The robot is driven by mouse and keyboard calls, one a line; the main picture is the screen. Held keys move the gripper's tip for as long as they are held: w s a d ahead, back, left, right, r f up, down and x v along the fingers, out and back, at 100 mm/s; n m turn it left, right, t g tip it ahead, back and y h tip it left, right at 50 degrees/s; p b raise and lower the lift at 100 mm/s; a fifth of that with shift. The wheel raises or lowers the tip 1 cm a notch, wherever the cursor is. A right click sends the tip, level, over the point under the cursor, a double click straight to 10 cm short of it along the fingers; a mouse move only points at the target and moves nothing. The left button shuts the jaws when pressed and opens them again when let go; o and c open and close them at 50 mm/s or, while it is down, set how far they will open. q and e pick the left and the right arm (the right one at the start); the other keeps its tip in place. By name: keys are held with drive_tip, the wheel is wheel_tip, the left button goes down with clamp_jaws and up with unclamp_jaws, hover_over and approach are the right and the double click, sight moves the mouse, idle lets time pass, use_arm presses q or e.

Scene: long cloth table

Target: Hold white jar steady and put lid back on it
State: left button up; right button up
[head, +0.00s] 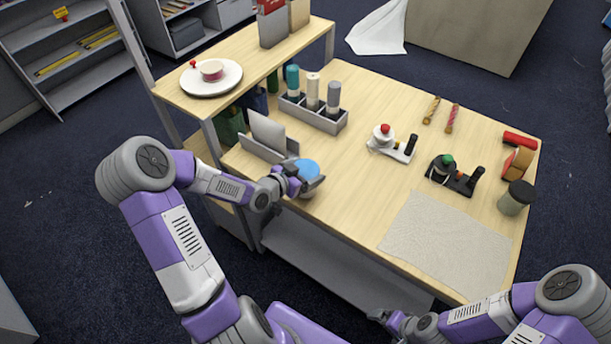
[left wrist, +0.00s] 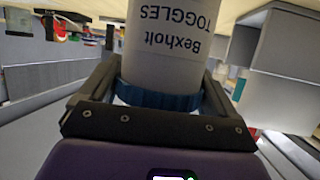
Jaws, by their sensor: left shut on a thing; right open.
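The white jar, labelled "Bexholt TOGGLES", fills the top middle of the left wrist view (left wrist: 165,35), where it appears upside down. A ribbed blue lid (left wrist: 160,97) is at its mouth; I cannot tell whether it is fully seated. In the head view, the blue lid (head: 308,167) shows from above near the table's left front edge, with the jar mostly hidden. My left gripper (head: 300,180) is shut on the blue lid, its fingers on either side. My right gripper (head: 385,318) is open and empty, low in front of the table.
A grey holder (head: 262,150) stands just behind the jar, with a three-bottle rack (head: 325,121) beyond. A dark-lidded jar (head: 515,198), toggle-like devices (head: 455,176) and a grey mat (head: 445,240) are further right. The table's middle is clear.

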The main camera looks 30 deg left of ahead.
use_arm(q)
wheel_tip(320, 180, up, 9)
drive_tip(key=shift+f+p, duration=0.2)
drive_tip(key=shift+p, duration=0.95)
drive_tip(key=o, duration=0.4)
drive_tip(key=c, duration=0.8)
drive_tip(key=shift+d, duration=0.15)
drive_tip(key=shift+c, duration=0.2)
drive_tip(key=s+d+h+b, duration=0.1)
drive_tip(key=s+d, duration=0.2)
drive_tip(key=d, duration=0.9)
drive_tip(key=shift+r+m+b, duration=0.3)
drive_tip(key=shift+r+m, duration=0.1)
drive_tip(key=shift+r, duration=0.05)
drive_tip(key=shift+d, duration=0.1)
